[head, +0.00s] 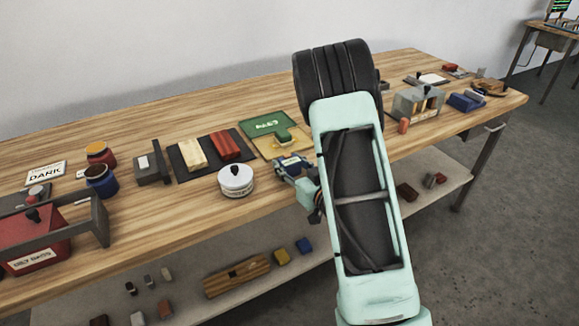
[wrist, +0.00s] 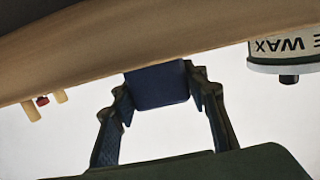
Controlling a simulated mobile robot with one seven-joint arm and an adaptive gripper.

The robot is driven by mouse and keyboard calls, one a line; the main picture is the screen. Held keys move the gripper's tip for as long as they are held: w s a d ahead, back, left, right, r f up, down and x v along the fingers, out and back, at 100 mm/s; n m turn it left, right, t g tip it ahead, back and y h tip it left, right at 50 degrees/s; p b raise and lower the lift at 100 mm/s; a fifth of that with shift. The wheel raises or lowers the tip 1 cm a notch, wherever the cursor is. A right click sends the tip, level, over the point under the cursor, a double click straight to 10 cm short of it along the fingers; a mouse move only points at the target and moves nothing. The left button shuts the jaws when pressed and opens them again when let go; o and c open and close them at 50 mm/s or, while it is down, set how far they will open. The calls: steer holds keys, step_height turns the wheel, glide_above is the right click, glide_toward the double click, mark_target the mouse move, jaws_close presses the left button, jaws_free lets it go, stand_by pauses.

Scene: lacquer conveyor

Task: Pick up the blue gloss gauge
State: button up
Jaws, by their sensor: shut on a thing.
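A small blue block-shaped device, which looks like the blue gloss gauge (head: 291,163), is at the front middle of the bench in the head view, with a pale patch on its top. In the wrist view the gauge (wrist: 158,87) shows as a plain dark blue block between the two fingers. My gripper (wrist: 160,95) is shut on it, one finger on each side. In the head view my gripper (head: 301,176) is partly hidden by my pale green arm. I cannot tell whether the gauge touches the bench top.
A white wax jar (head: 236,181) stands close left of the gauge; it also shows upside down in the wrist view (wrist: 284,52). A dark tray (head: 184,163) with coloured blocks lies left. A grey caddy (head: 416,106) stands right.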

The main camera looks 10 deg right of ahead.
mark_target(289, 164)
steer(key=shift+r, duration=0.15)
steer(key=shift+r+p, duration=0.3)
steer(key=shift+r, duration=0.25)
steer(key=r, duration=0.1)
steer(key=s+r+p, duration=0.1)
steer(key=r, duration=0.1)
steer(key=s+r+p, duration=0.1)
steer(key=r, duration=0.1)
steer(key=shift+a, duration=0.3)
steer(key=s+a+r+p, duration=0.2)
steer(key=s+r+p, duration=0.2)
steer(key=s+p, duration=0.1)
steer(key=shift+r, duration=0.2)
